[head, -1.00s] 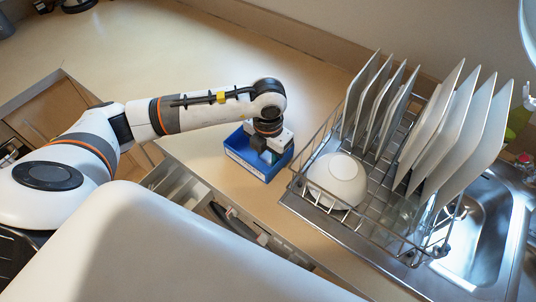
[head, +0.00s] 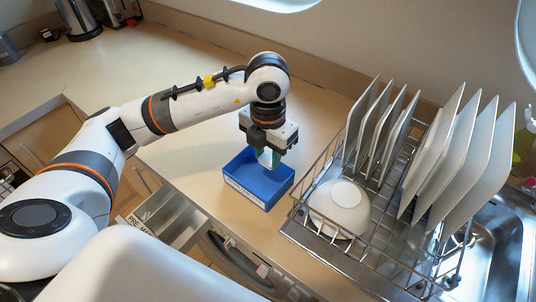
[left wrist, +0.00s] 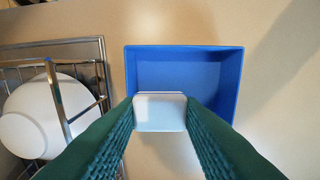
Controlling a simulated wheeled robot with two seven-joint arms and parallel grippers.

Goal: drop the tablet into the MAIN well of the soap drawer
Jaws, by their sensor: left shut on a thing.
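My left gripper (head: 266,160) is shut on a white tablet (left wrist: 160,112), held between its green finger pads. It hangs pointing down, just above the blue box (head: 258,187). The tablet also shows as a pale block between the fingers in the head view (head: 266,156). The soap drawer (head: 180,222) is pulled out below the counter edge, left of the box and lower in the head view. It has a labelled rim (head: 140,225); the text seems to read PRE and MAIN. My own body covers part of it. My right gripper is not in view.
A wire dish rack (head: 325,240) with a white bowl (head: 340,207) and several upright plates (head: 440,140) stands right of the box, beside a steel sink (head: 490,262). The counter behind and left of the box is clear. A kettle (head: 78,18) stands far back left.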

